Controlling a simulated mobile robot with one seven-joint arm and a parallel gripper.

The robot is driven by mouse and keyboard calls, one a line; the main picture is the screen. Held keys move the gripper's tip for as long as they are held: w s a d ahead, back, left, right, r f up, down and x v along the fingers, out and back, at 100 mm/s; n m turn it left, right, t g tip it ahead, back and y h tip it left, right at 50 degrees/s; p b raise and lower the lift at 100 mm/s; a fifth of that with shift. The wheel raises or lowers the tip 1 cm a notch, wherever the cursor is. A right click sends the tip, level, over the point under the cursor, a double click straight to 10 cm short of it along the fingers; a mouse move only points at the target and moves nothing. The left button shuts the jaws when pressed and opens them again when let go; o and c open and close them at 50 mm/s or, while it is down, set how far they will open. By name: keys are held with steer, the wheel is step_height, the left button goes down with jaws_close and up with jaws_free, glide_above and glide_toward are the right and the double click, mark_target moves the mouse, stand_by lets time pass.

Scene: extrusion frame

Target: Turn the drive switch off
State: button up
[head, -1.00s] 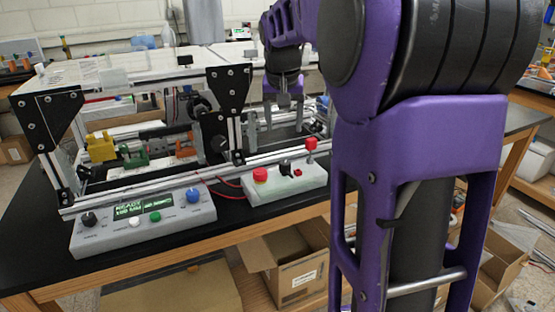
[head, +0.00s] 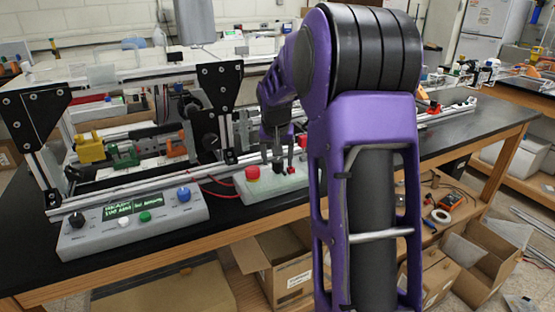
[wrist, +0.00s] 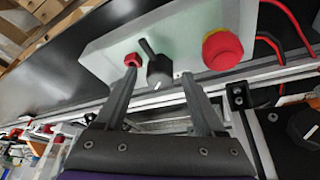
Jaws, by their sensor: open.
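A small light grey control box (head: 240,189) sits on the bench front; it also shows in the wrist view (wrist: 100,47). In the wrist view it carries a red mushroom button on a yellow base (wrist: 221,48), a black switch with a short lever (wrist: 158,68) and a small red control (wrist: 132,60). No label is readable, so I cannot tell which is the drive switch. My gripper (wrist: 159,76) is open, fingers pointing at the box. The black switch appears between the fingertips, the small red control by the left one. Contact cannot be judged. In the head view my gripper (head: 277,160) partly hides these controls.
A larger console (head: 135,224) with knobs, buttons and a green display stands to the left. The aluminium extrusion frame (head: 215,165) rises behind both boxes, with black corner brackets. Red cables run beside the small box. Open cardboard boxes lie below the bench.

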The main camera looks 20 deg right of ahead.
jaws_close()
stand_by(0.3)
steer(key=shift+r+n+p, duration=0.1)
steer(key=shift+n+p, duration=0.2)
steer(key=n+p, duration=0.1)
steer(key=n+y+p, duration=0.1)
steer(key=shift+d+r+n, duration=0.1)
steer(key=shift+d+n, duration=0.1)
steer(key=shift+n, duration=0.1)
steer(key=n+y+p, duration=0.2)
steer(key=n, duration=0.3)
steer(key=shift+d, duration=0.15)
steer(key=n+y+p, duration=0.1)
steer(key=n, duration=0.2)
steer(key=n+y+p, duration=0.1)
steer(key=n, duration=0.2)
steer(key=shift+w+d+g, duration=0.1)
steer(key=shift+g, duration=0.2)
steer(key=shift+d+n+g+y+p, duration=0.1)
steer(key=shift+n+g+y+p, duration=0.3)
steer(key=shift+n, duration=0.5)
steer(key=shift+n+g+y+p, duration=0.2)
steer(key=shift+n+p, duration=0.3)
steer(key=shift+n, duration=0.4)
